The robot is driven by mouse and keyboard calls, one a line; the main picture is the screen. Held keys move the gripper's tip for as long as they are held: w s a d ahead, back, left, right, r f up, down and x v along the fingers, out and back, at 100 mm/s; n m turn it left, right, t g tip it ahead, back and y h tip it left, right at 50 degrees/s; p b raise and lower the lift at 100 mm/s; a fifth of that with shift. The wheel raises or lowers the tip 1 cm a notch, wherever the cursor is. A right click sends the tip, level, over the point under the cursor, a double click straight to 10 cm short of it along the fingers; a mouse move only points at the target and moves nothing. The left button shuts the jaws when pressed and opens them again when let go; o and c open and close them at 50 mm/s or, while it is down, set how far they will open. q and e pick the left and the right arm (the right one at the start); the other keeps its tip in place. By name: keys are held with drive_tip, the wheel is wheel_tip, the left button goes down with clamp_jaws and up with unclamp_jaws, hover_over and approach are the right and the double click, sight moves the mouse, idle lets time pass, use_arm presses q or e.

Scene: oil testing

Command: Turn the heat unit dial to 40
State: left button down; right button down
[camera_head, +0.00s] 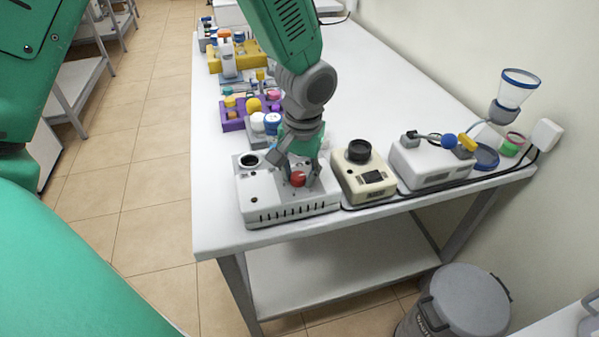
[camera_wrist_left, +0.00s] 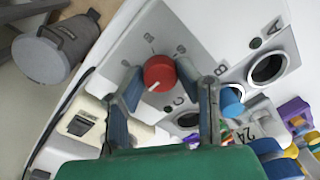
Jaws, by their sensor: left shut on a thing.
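The heat unit (camera_head: 262,208) is a white box at the near left corner of the table, with a vented front and round openings on top. Its red dial (camera_head: 298,179) sits on the top face. The dial also shows in the left wrist view (camera_wrist_left: 160,70), with a white pointer line toward the lower left and small marks around it that I cannot read clearly. My left gripper (camera_head: 299,177) comes down from above, its two fingers on either side of the dial, shut on it. The right gripper is not in view.
A cream device with a black knob (camera_head: 359,152) stands right of the heat unit, then a white device (camera_head: 430,165) with a blue ball. Purple (camera_head: 233,124) and yellow (camera_head: 226,66) racks lie behind. A grey bin (camera_head: 465,300) stands on the floor.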

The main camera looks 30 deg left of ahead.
use_arm(q)
drive_tip(key=m+p, duration=0.2)
drive_tip(key=p, duration=0.1)
drive_tip(key=shift+r+m, duration=0.15)
drive_tip(key=shift+m, duration=0.15)
drive_tip(key=m+p, duration=0.2)
drive_tip(key=shift+m, duration=0.3)
drive_tip(key=m+p, duration=0.2)
drive_tip(key=m, duration=0.1)
drive_tip(key=shift+p, duration=0.4)
drive_tip(key=shift+m+t+p, duration=0.3)
drive_tip(key=shift+m+p, duration=0.6)
drive_tip(key=shift+m, duration=0.8)
drive_tip(key=c, duration=1.2)
unclamp_jaws()
drive_tip(key=shift+f, duration=0.2)
